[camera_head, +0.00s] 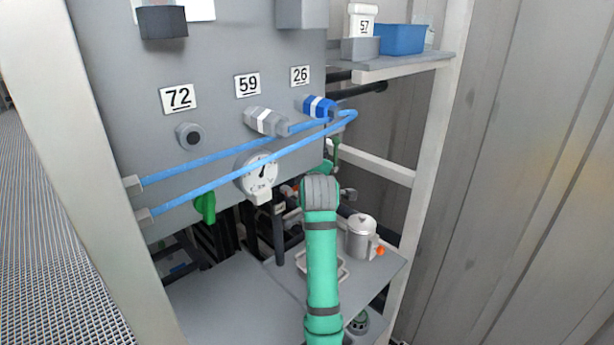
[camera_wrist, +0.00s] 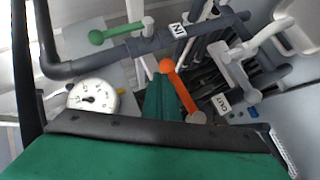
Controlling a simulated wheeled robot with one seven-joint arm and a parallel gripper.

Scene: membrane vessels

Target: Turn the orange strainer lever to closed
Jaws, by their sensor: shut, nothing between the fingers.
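The orange lever (camera_wrist: 181,90) shows in the wrist view, slanting from a round end at upper left to a lower right end by a grey pipe fitting. My gripper (camera_wrist: 161,88) is shut and empty, its green fingers just left of the lever. I cannot tell whether they touch it.
In the wrist view, a green-handled lever (camera_wrist: 100,36), a pipe with an "IN" label (camera_wrist: 178,30), an "OUT" label (camera_wrist: 221,102) and a round gauge (camera_wrist: 93,96) crowd the area. Blue hoses (camera_head: 240,150) and a metal pot (camera_head: 360,236) are near my arm.

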